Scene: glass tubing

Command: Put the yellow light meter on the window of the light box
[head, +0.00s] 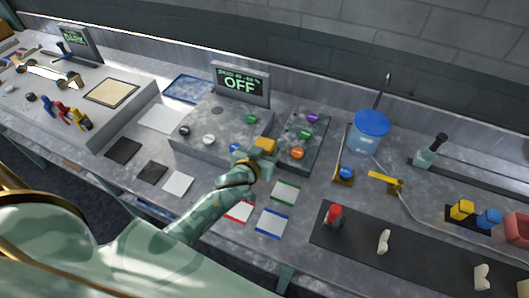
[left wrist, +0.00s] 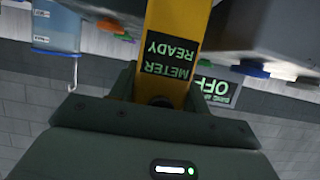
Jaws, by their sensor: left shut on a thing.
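My left gripper (head: 262,155) is shut on the yellow light meter (head: 266,144) and holds it by the right front corner of the grey box with the OFF sign. In the left wrist view the meter (left wrist: 178,20) stands between the fingers (left wrist: 160,95), its black screen reading METER READY upside down. A pale cream window (head: 111,92) lies in the top of the grey box (head: 135,105) at the far left, which I take as the light box; the meter is well to the right of it. My right gripper is not in view.
Blue, red and yellow upright items (head: 63,110) stand at the light box's front edge. The grey box with knobs (head: 200,152) and OFF sign (head: 240,84) lies between. A knobbed panel (head: 305,140) and blue-lidded container (head: 369,130) are to the right. Flat coloured cards lie in front.

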